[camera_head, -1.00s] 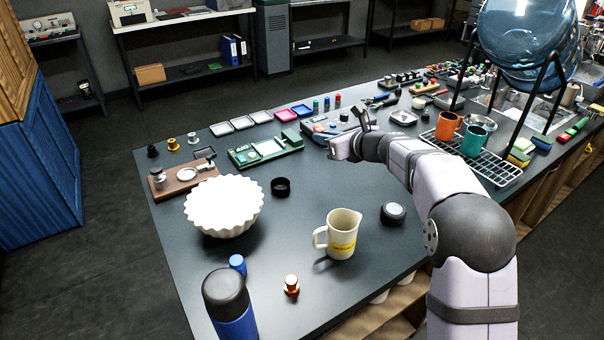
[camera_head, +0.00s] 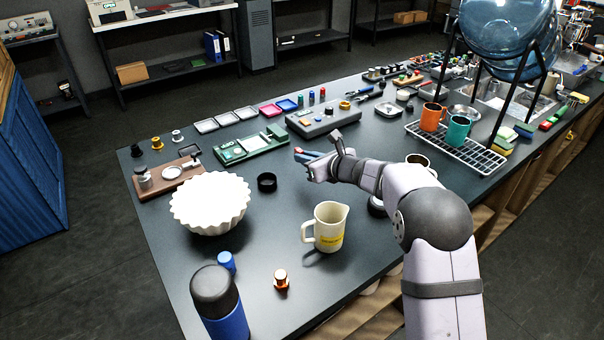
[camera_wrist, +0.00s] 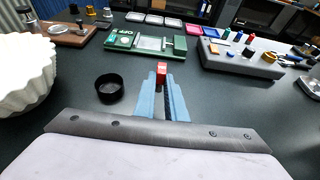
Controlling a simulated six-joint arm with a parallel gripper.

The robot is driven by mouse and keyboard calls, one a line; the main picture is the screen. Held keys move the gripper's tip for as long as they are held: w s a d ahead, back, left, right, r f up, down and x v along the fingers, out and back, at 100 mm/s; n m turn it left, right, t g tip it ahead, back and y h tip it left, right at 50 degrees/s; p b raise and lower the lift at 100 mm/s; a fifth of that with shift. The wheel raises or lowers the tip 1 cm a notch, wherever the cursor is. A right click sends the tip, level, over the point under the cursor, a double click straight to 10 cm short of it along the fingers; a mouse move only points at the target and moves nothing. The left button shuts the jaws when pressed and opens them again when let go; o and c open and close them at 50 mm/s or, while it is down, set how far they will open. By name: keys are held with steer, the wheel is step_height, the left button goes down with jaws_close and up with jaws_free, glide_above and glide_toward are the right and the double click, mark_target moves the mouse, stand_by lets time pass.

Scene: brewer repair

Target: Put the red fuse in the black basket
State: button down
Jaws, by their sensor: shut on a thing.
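The red fuse (camera_wrist: 161,69) is pinched between the blue fingertips of my gripper (camera_wrist: 162,88), as the wrist view shows. In the head view my gripper (camera_head: 303,155) hangs over the middle of the table, and the fuse is too small there to make out clearly. The black basket (camera_head: 266,182) is a small round open cup on the dark tabletop, left of my gripper and nearer the front. In the wrist view the basket (camera_wrist: 109,88) lies left of the fingers, apart from them. It looks empty, though its floor is dark.
A green board (camera_head: 250,146) and a grey device (camera_head: 325,119) lie behind my gripper. A white fluted bowl (camera_head: 209,203) stands left of the basket. A cream jug (camera_head: 327,227) stands nearer the front. The tabletop between the basket and jug is clear.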

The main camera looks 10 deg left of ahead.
mark_target(305, 182)
steer(key=shift+f, duration=2.95)
steer(key=shift+f, duration=0.3)
steer(key=c, duration=1.8)
jaws_free()
steer(key=shift+d+r, duration=0.1)
steer(key=shift+r, duration=0.2)
